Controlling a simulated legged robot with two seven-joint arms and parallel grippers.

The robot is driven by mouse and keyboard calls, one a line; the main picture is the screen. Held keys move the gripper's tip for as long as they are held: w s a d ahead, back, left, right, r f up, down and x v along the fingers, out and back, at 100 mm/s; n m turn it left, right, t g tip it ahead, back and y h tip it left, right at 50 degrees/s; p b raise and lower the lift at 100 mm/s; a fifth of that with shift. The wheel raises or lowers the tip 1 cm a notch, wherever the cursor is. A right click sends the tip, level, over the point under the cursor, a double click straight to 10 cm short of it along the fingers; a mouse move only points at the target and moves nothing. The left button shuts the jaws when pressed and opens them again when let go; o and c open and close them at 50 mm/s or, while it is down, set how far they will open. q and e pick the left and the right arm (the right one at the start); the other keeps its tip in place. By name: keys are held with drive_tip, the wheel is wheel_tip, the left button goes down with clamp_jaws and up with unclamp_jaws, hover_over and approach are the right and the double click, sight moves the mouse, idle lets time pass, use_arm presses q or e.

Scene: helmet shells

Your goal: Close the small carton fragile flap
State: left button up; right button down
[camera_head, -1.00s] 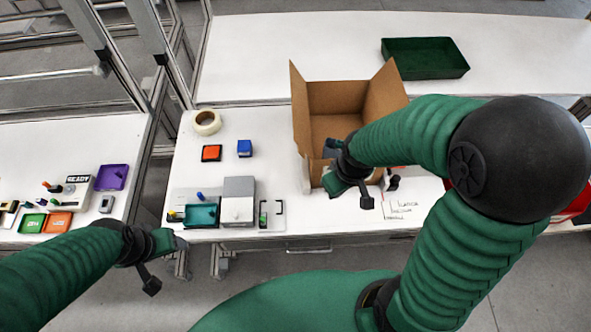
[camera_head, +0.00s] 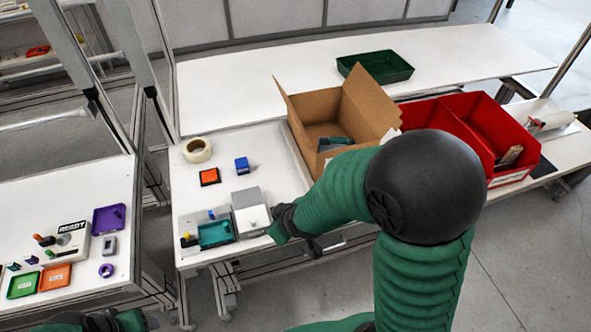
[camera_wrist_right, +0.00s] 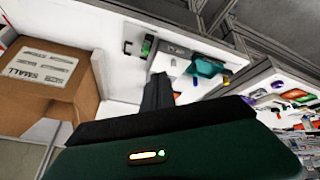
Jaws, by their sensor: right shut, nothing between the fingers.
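The small brown carton (camera_head: 320,106) stands open-topped on the table in the head view, its left flap (camera_head: 286,102) and right flap (camera_head: 371,102) raised. A white label shows near its right edge; I cannot read which flap is marked fragile. A grey-green item (camera_head: 335,143) lies inside. The right wrist view shows the carton (camera_wrist_right: 60,98) at the left with a "SMALL" label. My right gripper (camera_head: 276,234) is shut and empty at the table's front edge, left of and in front of the carton; my arm hides the carton's front. My left gripper (camera_head: 138,321) is partly cut off at the bottom.
A grey box (camera_head: 250,217) and teal tray (camera_head: 215,233) stand just left of my right gripper. Tape (camera_head: 197,150), an orange pad (camera_head: 209,177) and a blue block (camera_head: 242,166) lie behind. Red bins (camera_head: 480,130) stand right of the carton; a green tray (camera_head: 385,70) lies behind it.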

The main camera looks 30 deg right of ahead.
drive_tip(key=w+d+f+n+t+h+b, duration=0.4)
drive_tip(key=w+d+n+t, duration=0.15)
drive_tip(key=w, duration=0.25)
drive_tip(key=w+d+r+n+t+h, duration=0.2)
drive_tip(key=w+d+r+n, duration=0.1)
drive_tip(key=d+n, duration=0.1)
drive_tip(key=w+d+r+n+t+h, duration=0.2)
drive_tip(key=w+d+r+n+t, duration=0.1)
drive_tip(key=d+n, duration=0.2)
drive_tip(key=shift+d+r+p, duration=0.25)
drive_tip(key=shift+d+p, duration=0.15)
drive_tip(key=shift+d, duration=0.75)
drive_tip(key=shift+w, duration=0.1)
